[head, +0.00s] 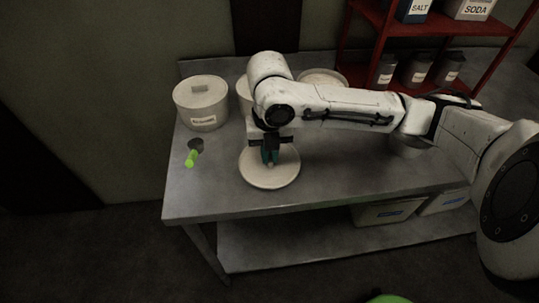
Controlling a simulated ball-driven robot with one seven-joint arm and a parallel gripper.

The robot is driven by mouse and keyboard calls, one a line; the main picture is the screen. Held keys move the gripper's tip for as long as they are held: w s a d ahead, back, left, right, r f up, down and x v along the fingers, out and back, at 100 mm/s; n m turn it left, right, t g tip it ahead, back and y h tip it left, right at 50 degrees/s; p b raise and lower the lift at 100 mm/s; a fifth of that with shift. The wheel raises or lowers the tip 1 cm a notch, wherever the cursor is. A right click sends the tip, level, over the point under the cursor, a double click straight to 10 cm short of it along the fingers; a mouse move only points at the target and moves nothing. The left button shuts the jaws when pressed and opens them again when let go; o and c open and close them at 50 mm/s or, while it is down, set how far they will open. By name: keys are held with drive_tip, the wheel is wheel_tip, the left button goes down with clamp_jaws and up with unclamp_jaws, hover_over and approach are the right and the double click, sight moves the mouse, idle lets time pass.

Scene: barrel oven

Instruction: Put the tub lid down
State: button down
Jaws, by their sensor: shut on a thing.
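The tub lid (268,177) is a pale round disc over the front part of the grey metal table, low at its surface. I cannot tell whether it touches the table. My gripper (270,158) points down at the lid's middle and is shut on its small knob, which the fingers mostly hide. My arm reaches in from the right and covers part of the tubs behind.
A lidded white tub (201,103) stands at the table's back left. A green-handled scoop (192,157) lies in front of it. An open tub (322,78) stands behind my arm. A red shelf (372,18) with labelled containers stands back right.

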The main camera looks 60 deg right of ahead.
sight(270, 157)
drive_tip(key=shift+f, duration=0.65)
drive_tip(key=shift+f, duration=0.15)
drive_tip(key=c, duration=1.2)
unclamp_jaws()
wheel_tip(270, 157, up, 12)
drive_tip(key=shift+r+p, duration=0.15)
drive_tip(key=shift+p, duration=0.35)
drive_tip(key=shift+s, duration=0.1)
